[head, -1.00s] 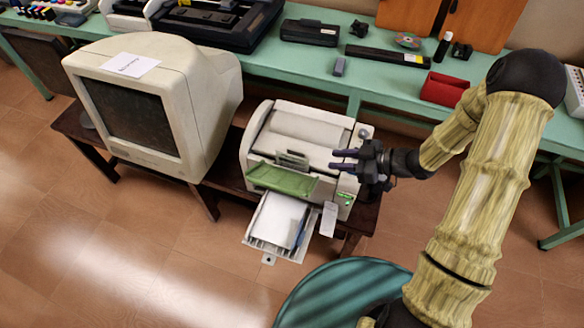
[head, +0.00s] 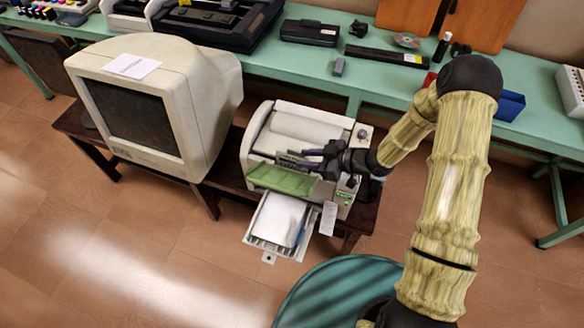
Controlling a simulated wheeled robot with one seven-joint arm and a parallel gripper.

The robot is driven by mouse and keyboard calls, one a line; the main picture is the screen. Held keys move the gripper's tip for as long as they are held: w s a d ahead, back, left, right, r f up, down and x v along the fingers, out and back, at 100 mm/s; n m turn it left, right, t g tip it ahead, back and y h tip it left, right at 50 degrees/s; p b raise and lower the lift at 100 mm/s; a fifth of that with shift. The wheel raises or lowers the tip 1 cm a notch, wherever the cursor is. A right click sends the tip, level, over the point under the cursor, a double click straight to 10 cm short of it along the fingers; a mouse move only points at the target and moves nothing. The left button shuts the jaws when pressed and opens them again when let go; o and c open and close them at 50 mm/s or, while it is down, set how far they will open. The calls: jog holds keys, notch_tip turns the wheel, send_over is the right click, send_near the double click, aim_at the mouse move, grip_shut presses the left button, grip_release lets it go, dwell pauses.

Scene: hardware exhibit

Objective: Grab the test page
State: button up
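A white printer (head: 262,132) stands on the low dark table, with a green flap (head: 282,180) folded out at its front. White paper (head: 279,218) lies in the pulled-out lower tray (head: 262,243). I cannot tell which sheet is the test page; a pale curved surface (head: 303,128) on the printer's top may be paper or part of the casing. My gripper (head: 302,159) is over the printer's right front, above the flap's back edge. Its dark fingers point left and are apart, with nothing seen between them. They hide part of the printer's front opening.
A big beige monitor (head: 205,100) with a paper label (head: 131,65) stands left of the printer. A green bench (head: 365,85) with hardware runs behind. A small tag (head: 328,218) hangs by the tray. A round teal surface (head: 325,290) is at the bottom. The floor at left is clear.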

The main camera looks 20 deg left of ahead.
aim_at(295, 157)
jog(key=x, duration=0.2)
jog(key=p+x, duration=0.1)
jog(key=x, duration=0.1)
jog(key=shift+w+a+f, duration=0.2)
jog(key=shift+w+a, duration=0.05)
jog(key=shift+a, duration=0.05)
jog(key=shift+c, duration=0.4)
grip_shut()
